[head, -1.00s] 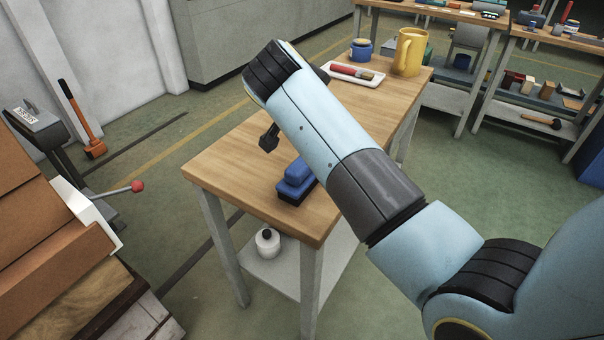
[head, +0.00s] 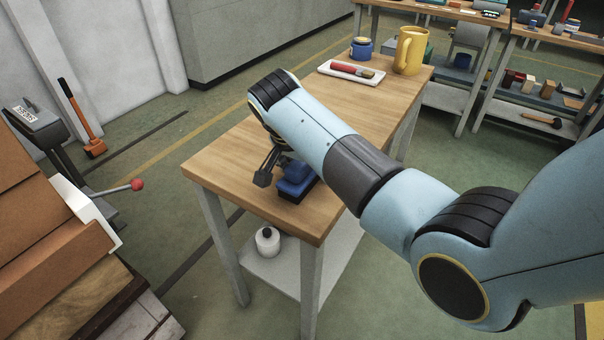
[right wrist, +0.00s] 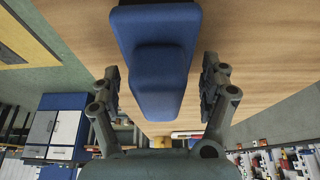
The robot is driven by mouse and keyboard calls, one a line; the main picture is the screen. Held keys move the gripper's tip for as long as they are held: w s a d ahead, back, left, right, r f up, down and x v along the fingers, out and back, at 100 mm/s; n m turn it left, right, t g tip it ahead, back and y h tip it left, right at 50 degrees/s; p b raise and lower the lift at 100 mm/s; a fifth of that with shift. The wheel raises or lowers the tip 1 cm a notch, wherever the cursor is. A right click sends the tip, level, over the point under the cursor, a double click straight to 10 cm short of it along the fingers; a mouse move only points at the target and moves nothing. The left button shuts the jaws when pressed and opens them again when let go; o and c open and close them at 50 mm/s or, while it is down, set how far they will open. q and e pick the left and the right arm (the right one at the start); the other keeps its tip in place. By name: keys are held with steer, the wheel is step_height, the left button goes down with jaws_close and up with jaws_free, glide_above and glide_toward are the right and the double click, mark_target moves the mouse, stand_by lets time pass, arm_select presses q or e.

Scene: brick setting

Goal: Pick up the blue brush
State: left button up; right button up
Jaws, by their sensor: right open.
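The blue brush (head: 294,178), a blue block with a dark underside, lies on the wooden table (head: 225,165) near its front edge. My right gripper (head: 268,172) is just above the table at the brush's left side in the head view, partly hidden by my own arm. In the right wrist view the brush's blue top (right wrist: 157,55) fills the upper middle. The open fingers of my right gripper (right wrist: 160,85) stand on either side of it, with a gap at each side. My left gripper does not show.
Farther back on the table are a white tray (head: 338,68) with a red-handled tool, a blue jar (head: 361,48) and a yellow mug (head: 409,52). A white bottle (head: 267,241) stands on the lower shelf. Brown boxes (head: 45,215) are at the left.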

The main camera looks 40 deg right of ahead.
steer(key=shift+w+d+f, duration=0.1)
steer(key=shift+d+f, duration=0.1)
steer(key=shift+f, duration=0.3)
steer(key=shift+c, duration=0.3)
steer(key=shift+r, duration=0.1)
steer(key=c, duration=1.3)
step_height(320, 180, up, 4)
steer(key=shift+r, duration=0.15)
steer(key=s+r+p, duration=0.1)
steer(key=s+r, duration=0.5)
steer(key=s, duration=0.5)
steer(key=shift+s+a+r, duration=0.15)
steer(key=shift+s+r, duration=0.2)
steer(key=shift+s, duration=0.05)
